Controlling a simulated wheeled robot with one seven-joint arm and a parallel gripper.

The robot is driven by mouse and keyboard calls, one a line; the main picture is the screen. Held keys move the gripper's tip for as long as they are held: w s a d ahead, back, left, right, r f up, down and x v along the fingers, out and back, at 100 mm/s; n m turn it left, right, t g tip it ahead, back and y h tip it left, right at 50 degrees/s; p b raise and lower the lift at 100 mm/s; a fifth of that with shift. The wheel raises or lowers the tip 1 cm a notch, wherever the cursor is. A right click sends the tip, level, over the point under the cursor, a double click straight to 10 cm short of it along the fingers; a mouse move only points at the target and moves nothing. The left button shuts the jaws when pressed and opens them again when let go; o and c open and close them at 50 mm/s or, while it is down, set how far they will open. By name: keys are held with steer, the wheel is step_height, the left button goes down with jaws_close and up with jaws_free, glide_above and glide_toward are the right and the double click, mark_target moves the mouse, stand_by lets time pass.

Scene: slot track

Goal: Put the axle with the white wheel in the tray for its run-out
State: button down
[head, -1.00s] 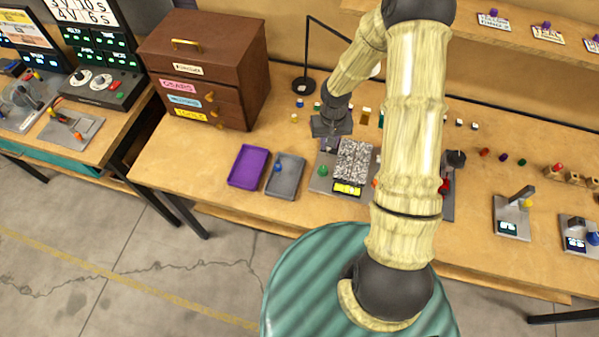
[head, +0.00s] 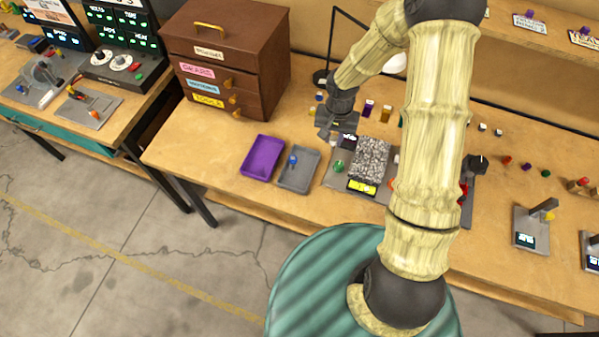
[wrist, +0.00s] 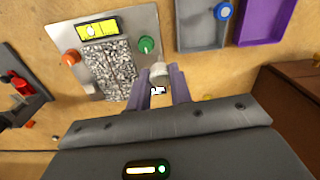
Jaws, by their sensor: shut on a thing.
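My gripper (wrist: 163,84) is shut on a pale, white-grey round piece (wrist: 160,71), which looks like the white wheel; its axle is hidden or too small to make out. In the head view my gripper (head: 324,131) is above the bench, just left of the track plate's top corner. A grey tray (head: 299,180) lies left of the plate with a blue-wheeled piece (head: 293,160) in it. A purple tray (head: 262,158) lies left of the grey one. Both trays show at the top of the wrist view, the grey one (wrist: 190,38) nearer my gripper.
The track plate (head: 341,173) carries a speckled block (head: 371,158), a yellow display (head: 362,187) and a green knob (head: 338,166). A brown drawer cabinet (head: 235,60) stands behind the trays. Several small coloured pieces line the bench's back. Bench left of the purple tray is clear.

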steer(key=s+a+m+b, duration=0.2)
steer(key=a+m, duration=0.2)
steer(key=a, duration=0.3)
steer(key=shift+a+r, duration=0.3)
steer(key=shift+a, duration=0.05)
step_height(320, 180, down, 6)
steer(key=shift+f+p, duration=0.15)
steer(key=shift+p, duration=0.15)
steer(key=shift+f, duration=0.15)
steer(key=shift+f, duration=1.75)
